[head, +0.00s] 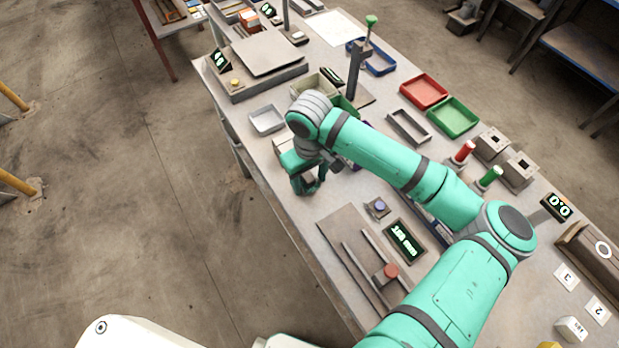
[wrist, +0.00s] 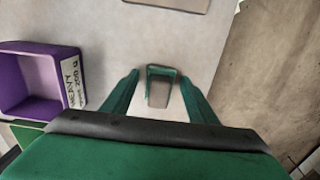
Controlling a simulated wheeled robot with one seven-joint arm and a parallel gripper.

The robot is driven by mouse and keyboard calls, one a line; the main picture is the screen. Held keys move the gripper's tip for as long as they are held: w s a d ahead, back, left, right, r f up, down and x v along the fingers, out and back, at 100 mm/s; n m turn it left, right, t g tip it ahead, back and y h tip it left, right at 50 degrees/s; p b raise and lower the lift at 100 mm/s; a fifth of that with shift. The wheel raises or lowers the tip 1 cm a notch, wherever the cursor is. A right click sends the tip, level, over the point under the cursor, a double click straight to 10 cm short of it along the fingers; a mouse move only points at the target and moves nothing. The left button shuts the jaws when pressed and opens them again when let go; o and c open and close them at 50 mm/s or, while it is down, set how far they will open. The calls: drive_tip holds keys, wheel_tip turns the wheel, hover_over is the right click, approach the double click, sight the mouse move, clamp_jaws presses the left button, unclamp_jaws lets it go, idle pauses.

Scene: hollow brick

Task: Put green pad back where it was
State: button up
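My gripper (head: 307,184) hangs low over the near edge of the table, left of the picture's middle. In the wrist view its two green fingers (wrist: 160,92) stand apart. A small green-edged piece with a grey middle (wrist: 158,94) shows between the fingertips, with a narrow gap on each side. It may be the green pad, but I cannot tell for sure. I cannot tell whether it lies on the table or how far below the fingers it is. In the head view my gripper and arm hide most of that spot.
A purple box (wrist: 35,82) with a white label stands left of my gripper. The table edge and floor (wrist: 275,70) are on the right in the wrist view. A grey tray (head: 267,121), red tray (head: 424,91) and green tray (head: 453,117) stand on the table (head: 340,203).

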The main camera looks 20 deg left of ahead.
sight(309, 178)
wheel_tip(309, 178, up, 12)
drive_tip(key=shift+r, duration=0.2)
idle(0.6)
idle(0.4)
